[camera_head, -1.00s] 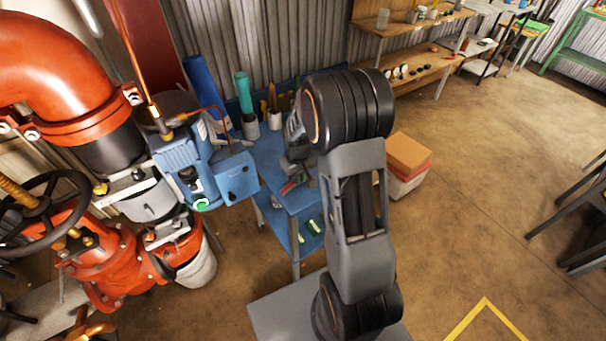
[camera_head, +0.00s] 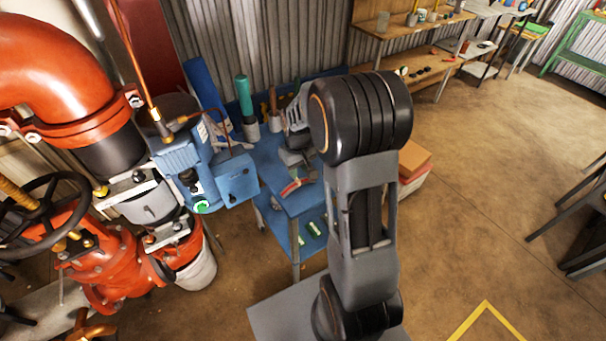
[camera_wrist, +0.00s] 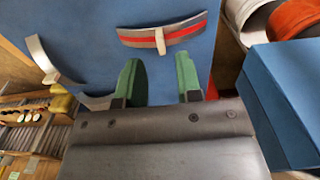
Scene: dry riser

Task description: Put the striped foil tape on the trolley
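A curved silver band with a red stripe (camera_wrist: 160,37), which looks like the striped foil tape, lies on the blue trolley top (camera_wrist: 100,30) just beyond my fingertips in the wrist view. A small beige tab crosses its middle. In the head view a red and grey piece (camera_head: 296,186) shows on the trolley (camera_head: 300,206), probably the same thing. My gripper (camera_wrist: 159,82) is open, its two green-padded fingers apart with bare blue surface between them. It is over the trolley. In the head view my arm partly hides the trolley's right side.
Another curved silver piece (camera_wrist: 42,60) lies left of the band. A blue pump unit (camera_head: 190,170) stands close to the trolley's left. Tubes stand at its back, including a green one (camera_head: 243,95). An orange-topped box (camera_head: 413,160) is behind my arm.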

